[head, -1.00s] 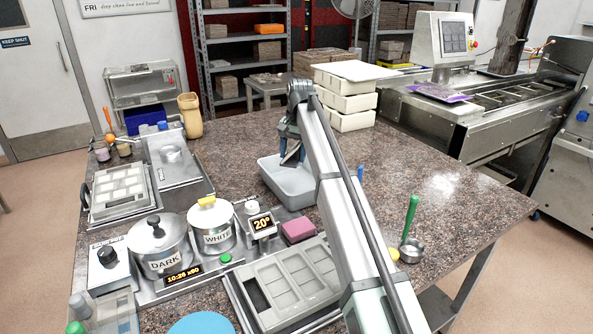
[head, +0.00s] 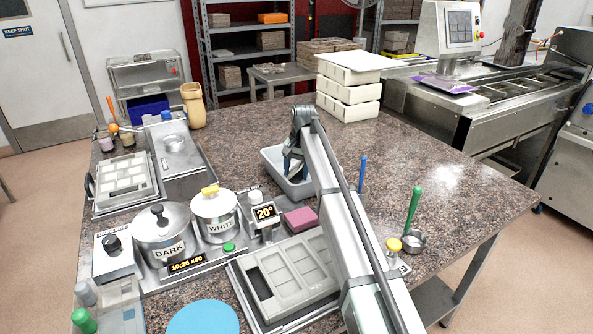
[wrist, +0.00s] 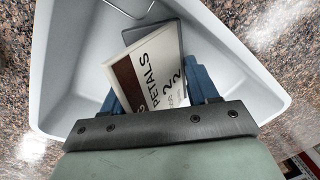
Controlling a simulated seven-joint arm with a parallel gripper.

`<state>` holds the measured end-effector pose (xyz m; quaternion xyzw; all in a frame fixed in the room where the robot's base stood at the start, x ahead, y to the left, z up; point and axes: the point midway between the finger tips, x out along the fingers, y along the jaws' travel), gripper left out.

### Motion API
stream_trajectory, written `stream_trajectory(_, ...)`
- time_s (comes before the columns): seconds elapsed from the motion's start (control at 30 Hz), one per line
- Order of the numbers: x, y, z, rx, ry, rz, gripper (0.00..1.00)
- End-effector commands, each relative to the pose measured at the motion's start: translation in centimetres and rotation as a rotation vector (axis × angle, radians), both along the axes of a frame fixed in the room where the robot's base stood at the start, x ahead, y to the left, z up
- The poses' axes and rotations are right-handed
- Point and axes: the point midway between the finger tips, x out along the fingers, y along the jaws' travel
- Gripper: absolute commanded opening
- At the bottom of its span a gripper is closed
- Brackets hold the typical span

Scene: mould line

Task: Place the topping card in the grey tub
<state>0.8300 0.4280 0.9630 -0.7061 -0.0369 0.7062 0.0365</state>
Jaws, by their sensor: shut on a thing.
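The topping card (wrist: 155,75) is a white card with a dark brown band and printed text including "PETALS" and "2". My gripper (wrist: 165,95) is shut on it, with blue fingers on either side, in the wrist view. The grey tub (wrist: 75,75) surrounds the card in that view, and the card is over or inside its opening; its exact height above the floor is unclear. In the head view my gripper (head: 292,172) is down at the grey tub (head: 280,180), and my arm hides the tub's right part.
Two lidded pots, dark (head: 162,238) and white (head: 214,213), stand at the left. A pink block (head: 299,218) and a grey mould (head: 292,275) lie in front of the tub. White stacked boxes (head: 347,95) stand behind. The worktop to the right is mostly clear.

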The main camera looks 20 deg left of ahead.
Motion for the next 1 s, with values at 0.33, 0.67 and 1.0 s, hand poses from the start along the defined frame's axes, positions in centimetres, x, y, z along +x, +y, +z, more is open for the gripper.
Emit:
stream_trajectory(0.33,0.0,0.0,-0.3,0.0,0.0,0.0,0.28)
stream_trajectory(0.67,0.0,0.0,-1.1,0.0,-0.001,0.0,0.28)
stream_trajectory(1.0,0.0,0.0,-1.2,0.0,-0.001,0.0,0.75)
